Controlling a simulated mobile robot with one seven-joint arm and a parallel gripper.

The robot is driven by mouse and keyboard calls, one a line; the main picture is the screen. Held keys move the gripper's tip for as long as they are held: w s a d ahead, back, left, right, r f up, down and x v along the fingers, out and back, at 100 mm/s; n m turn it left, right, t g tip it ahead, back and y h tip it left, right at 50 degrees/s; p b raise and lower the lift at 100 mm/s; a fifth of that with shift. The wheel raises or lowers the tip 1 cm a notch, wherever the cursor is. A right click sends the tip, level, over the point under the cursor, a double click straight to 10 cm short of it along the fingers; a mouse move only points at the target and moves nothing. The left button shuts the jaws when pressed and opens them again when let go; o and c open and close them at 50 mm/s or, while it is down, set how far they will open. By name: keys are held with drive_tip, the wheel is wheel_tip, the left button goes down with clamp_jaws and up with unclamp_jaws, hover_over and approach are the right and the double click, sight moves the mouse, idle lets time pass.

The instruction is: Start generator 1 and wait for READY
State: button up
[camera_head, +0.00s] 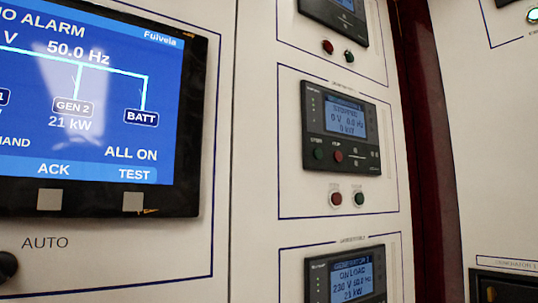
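A dark generator controller (340,172) sits in the middle panel, right of centre. Its lit screen (344,116) seems to read stopped, with 0 V, 0.0 Hz and 0 kW; its heading is too small to read surely. Below that screen are a green button (319,154) and a red button (337,156), whose small labels look like start and stop. A second controller (318,283) below, cut off by the bottom edge, shows on load, 230 V and about 21 kW. No READY text is legible. My gripper is not in view.
A large blue display (85,120) at left shows GEN 2 at 21 kW, BATT and ALL ON, with two grey keys below. A black knob (8,267) is near AUTO. Another controller (335,18) is cut off above. A dark red gap (425,130) separates the right cabinet.

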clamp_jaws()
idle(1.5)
